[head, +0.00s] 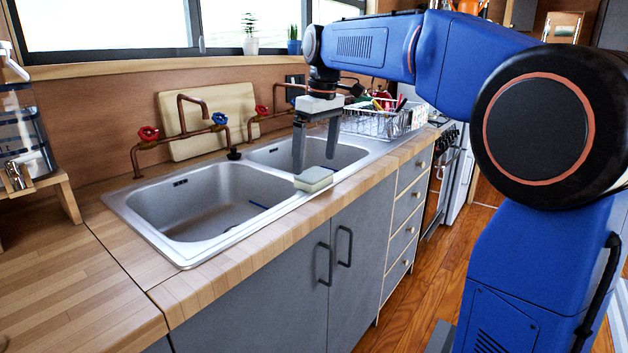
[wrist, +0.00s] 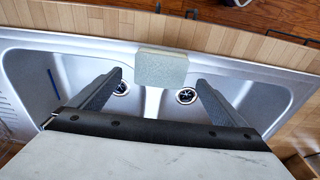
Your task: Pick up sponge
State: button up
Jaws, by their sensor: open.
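The sponge (head: 313,179) is a pale green block in the head view. It lies on the front rim of the steel double sink (head: 140,206), near the divider between the basins. In the wrist view the sponge (wrist: 161,68) sits at the top middle, beyond the fingertips. My gripper (head: 314,168) hangs pointing down over the sink by the sponge, with its fingers apart and nothing between them. In the wrist view my gripper (wrist: 158,78) has a fingertip toward each side of the sponge. Neither finger visibly touches it in that view.
Red-handled (head: 148,133) and blue-handled copper taps stand behind the sink, with a cutting board (head: 208,121) against the wall. A dish rack (head: 378,120) stands right of the basins. A wooden counter edge (head: 262,225) runs along the front.

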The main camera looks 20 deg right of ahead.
aim_at(314, 173)
jog(key=shift+w+a+f, duration=0.1)
jog(key=shift+f, duration=2.25)
jog(key=shift+c, duration=0.7)
jog(key=c, duration=1.1)
jog(key=shift+o, duration=0.2)
notch_tip(314, 173, up, 10)
jog(key=o, duration=0.5)
jog(key=c, duration=0.4)
jog(key=shift+o, duration=0.2)
